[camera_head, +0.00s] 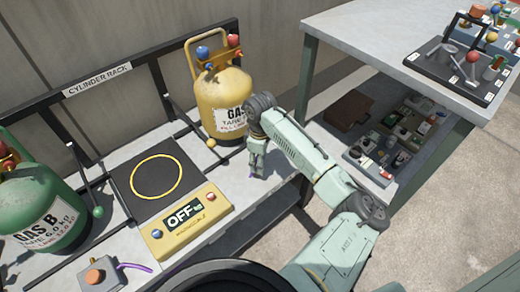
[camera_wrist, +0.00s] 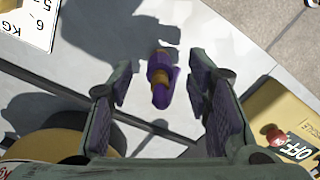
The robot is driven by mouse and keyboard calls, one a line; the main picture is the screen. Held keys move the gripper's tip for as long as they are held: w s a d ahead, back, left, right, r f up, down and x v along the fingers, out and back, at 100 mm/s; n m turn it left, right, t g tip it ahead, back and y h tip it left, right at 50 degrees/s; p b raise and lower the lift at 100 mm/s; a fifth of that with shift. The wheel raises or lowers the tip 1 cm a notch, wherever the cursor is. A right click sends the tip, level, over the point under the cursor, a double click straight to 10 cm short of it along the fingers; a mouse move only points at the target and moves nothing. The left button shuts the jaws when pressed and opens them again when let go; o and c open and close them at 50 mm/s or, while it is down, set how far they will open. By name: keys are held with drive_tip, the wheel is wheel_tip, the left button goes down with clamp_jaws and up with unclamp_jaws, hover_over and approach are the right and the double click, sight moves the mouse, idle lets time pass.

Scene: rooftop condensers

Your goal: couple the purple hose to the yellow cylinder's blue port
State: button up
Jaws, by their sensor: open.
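The yellow cylinder (camera_head: 222,100) stands upright in the rack, with a blue round fitting (camera_head: 203,52) and a red one on top. My gripper (camera_head: 257,168) points down at the white bench just right of the cylinder's foot. In the wrist view my gripper (camera_wrist: 162,82) is open, its two fingers on either side of a purple hose end (camera_wrist: 161,88) with an orange-brown band. The hose end lies between the fingers, apart from both. Another stretch of purple hose (camera_head: 136,267) shows at the lower left; whether the two pieces join is hidden.
A scale with a yellow panel (camera_head: 186,220) reading OFF lies left of my gripper. A green cylinder (camera_head: 42,215) stands at the far left. A box with an orange knob (camera_head: 98,275) is at the lower left. A cluttered workbench (camera_head: 365,30) stands at the right.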

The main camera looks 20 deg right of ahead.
drive_tip(key=shift+f, duration=1.5)
clamp_jaws()
